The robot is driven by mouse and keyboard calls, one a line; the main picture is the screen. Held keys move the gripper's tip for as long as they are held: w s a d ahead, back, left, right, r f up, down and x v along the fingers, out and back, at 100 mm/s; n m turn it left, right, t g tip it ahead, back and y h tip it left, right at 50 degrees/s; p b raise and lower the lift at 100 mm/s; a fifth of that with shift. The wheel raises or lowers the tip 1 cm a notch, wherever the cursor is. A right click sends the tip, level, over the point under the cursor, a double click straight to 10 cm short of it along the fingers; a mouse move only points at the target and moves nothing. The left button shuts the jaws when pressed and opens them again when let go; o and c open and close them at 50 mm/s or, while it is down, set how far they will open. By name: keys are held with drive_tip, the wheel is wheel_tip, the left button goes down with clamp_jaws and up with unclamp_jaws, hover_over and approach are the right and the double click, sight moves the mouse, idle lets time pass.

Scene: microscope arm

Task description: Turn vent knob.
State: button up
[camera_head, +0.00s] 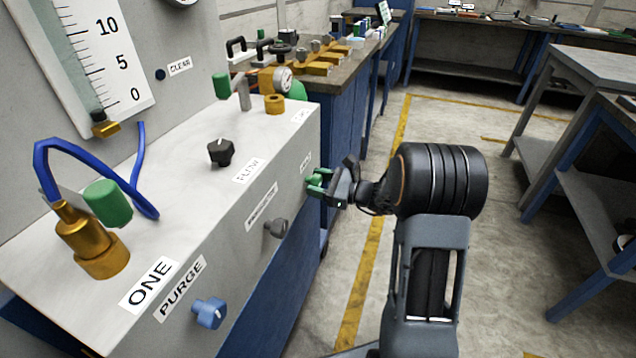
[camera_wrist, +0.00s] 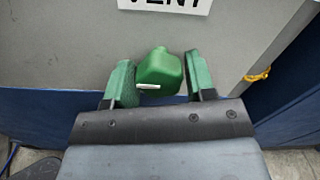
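The vent knob (camera_wrist: 160,73) is a green block-shaped knob with a short white mark, on the grey panel front below the VENT label (camera_wrist: 168,3). In the wrist view it sits between the two green fingertips of my gripper (camera_wrist: 162,82). The fingers are spread on either side of it, with a gap showing at the right finger; contact on the left is unclear. In the head view my gripper (camera_head: 319,183) is at the right end of the panel front, and its green fingers hide most of the knob.
The same panel front has a blue PURGE knob (camera_head: 209,313) and a dark grey knob (camera_head: 276,228). A black FLOW knob (camera_head: 221,152), brass fittings and a blue hose (camera_head: 84,152) are on top. Open floor (camera_head: 385,125) lies right of the cabinet.

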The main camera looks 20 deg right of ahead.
drive_tip(key=c, duration=0.6)
drive_tip(key=shift+r+p, duration=0.1)
drive_tip(key=shift+p, duration=0.3)
drive_tip(key=m+p, duration=0.1)
drive_tip(key=p, duration=0.1)
drive_tip(key=m+p, duration=0.2)
drive_tip(key=shift+r, duration=0.25)
drive_tip(key=m+p, duration=0.3)
drive_tip(key=p, duration=0.2)
drive_tip(key=shift+s+m+p, duration=0.15)
drive_tip(key=shift+m+p, duration=0.15)
drive_tip(key=shift+m, duration=0.1)
drive_tip(key=m+p, duration=0.6)
drive_tip(key=p, duration=0.1)
drive_tip(key=shift+a+f, duration=0.1)
drive_tip(key=m+p, duration=0.3)
drive_tip(key=m, duration=0.2)
drive_tip(key=shift+s+f, duration=0.1)
drive_tip(key=shift+f, duration=0.05)
drive_tip(key=shift+p, duration=0.3)
